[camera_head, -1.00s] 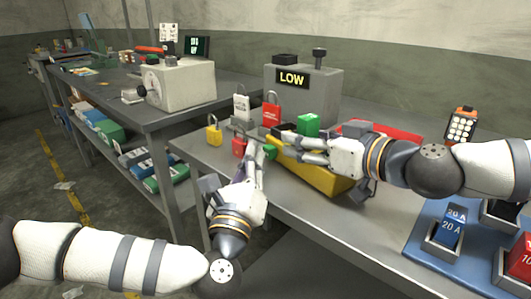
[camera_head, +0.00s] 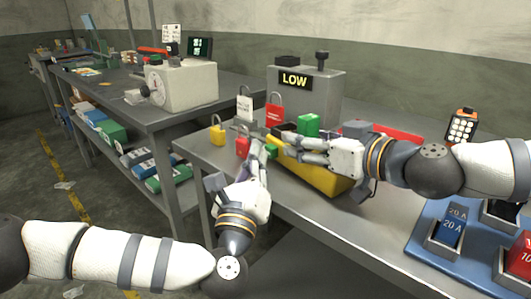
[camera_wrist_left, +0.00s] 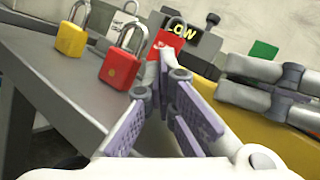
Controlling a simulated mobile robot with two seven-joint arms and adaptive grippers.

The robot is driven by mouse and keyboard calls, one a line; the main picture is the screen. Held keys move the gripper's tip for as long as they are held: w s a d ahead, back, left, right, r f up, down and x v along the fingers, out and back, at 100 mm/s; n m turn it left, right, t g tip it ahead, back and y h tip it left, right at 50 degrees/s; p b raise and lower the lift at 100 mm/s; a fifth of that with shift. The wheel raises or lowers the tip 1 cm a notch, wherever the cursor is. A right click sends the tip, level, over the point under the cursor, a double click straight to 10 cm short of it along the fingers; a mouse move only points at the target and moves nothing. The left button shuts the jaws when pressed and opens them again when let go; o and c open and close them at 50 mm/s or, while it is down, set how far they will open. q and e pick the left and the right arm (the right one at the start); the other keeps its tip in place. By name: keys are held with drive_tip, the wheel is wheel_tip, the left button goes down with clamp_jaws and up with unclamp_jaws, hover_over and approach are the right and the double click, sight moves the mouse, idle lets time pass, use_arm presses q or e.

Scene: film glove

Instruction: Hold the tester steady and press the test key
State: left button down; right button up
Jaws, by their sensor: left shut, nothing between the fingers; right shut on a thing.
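The yellow tester (camera_head: 318,177) lies on the grey bench and shows in the left wrist view (camera_wrist_left: 285,143). My right gripper (camera_head: 290,146) is shut on it from the right; its grey fingers also show in the left wrist view (camera_wrist_left: 250,80). A small green piece (camera_head: 271,151) sits at the tester's left end; I cannot tell whether it is the test key. A larger green block (camera_head: 308,125) stands behind the right fingers. My left gripper (camera_head: 256,146) is shut and empty, its tips close beside the small green piece. Contact is unclear.
A grey box with a LOW display (camera_head: 325,90) stands behind. Another red padlock (camera_head: 274,116) hangs behind. A blue tray (camera_head: 425,245) is at the right. Bare bench lies in front.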

use_arm(q)
drive_tip(key=shift+d+r, duration=0.2)
drive_tip(key=shift+r, duration=0.1)
use_arm(e)
drive_tip(key=shift+r, duration=0.1)
use_arm(q)
drive_tip(key=shift+f, duration=0.2)
use_arm(e)
drive_tip(key=shift+w+d, duration=0.2)
drive_tip(key=shift+d, duration=0.05)
use_arm(q)
drive_tip(key=shift+s, duration=0.1)
drive_tip(key=shift+s+a+f, duration=0.2)
drive_tip(key=shift+s+a, duration=0.1)
drive_tip(key=shift+a, duration=0.25)
use_arm(e)
drive_tip(key=shift+w+d+f, duration=0.2)
drive_tip(key=shift+d+f, duration=0.05)
drive_tip(key=shift+d, duration=0.1)
use_arm(q)
drive_tip(key=shift+s+a, duration=0.5)
drive_tip(key=shift+a, duration=0.3)
drive_tip(key=shift+s+a, duration=0.5)
drive_tip(key=shift+a, duration=0.3)
use_arm(e)
drive_tip(key=shift+a, duration=0.2)
drive_tip(key=shift+s, duration=0.1)
drive_tip(key=o, duration=1.7)
